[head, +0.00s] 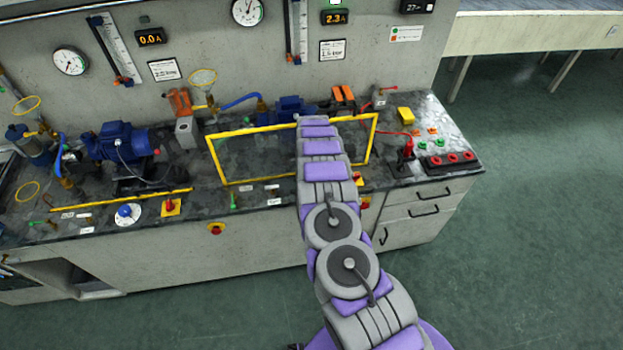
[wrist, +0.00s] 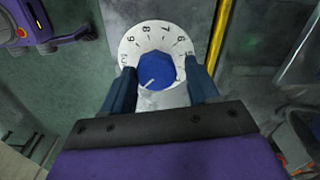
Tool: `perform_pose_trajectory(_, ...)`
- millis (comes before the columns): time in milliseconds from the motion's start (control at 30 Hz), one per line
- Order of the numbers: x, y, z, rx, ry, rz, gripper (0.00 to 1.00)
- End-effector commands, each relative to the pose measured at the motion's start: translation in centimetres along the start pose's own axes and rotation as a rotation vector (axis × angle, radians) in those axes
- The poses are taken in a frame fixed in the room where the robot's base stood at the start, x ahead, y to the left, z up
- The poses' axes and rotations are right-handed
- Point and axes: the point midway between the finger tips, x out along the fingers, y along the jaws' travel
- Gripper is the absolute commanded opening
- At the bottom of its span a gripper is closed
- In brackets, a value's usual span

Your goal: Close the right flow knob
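In the wrist view, a round blue knob (wrist: 157,72) with a white pointer line sits on a white numbered dial (wrist: 150,35). The pointer line slants to the lower left. My gripper (wrist: 162,80) has its two dark blue fingers on either side of the knob. The fingers look apart, with a gap showing at least on the right; contact on the left is hard to tell. In the head view my arm covers this knob and my gripper. Another blue knob on a white dial (head: 127,213) shows there at the bench's left front.
The bench (head: 270,215) carries a yellow frame (head: 219,163), a blue pump (head: 122,142) and red-and-yellow switches (head: 170,206). A red lever (head: 407,150) and a red-button box (head: 449,163) stand at the right.

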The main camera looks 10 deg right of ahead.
Motion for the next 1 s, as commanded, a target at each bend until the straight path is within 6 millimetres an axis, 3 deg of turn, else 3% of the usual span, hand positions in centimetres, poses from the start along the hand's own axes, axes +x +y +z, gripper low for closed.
perform_pose_trajectory(167,0.1,0.2,0.0,0.000,0.000,0.004,0.74)
perform_pose_trajectory(400,0.1,0.3,0.0,0.000,-0.001,0.007,0.74)
perform_pose_trajectory(567,-1.1,0.3,0.0,0.000,-0.001,0.008,0.74)
perform_pose_trajectory(1000,-9.8,0.0,0.1,-0.001,-0.001,0.002,0.74)
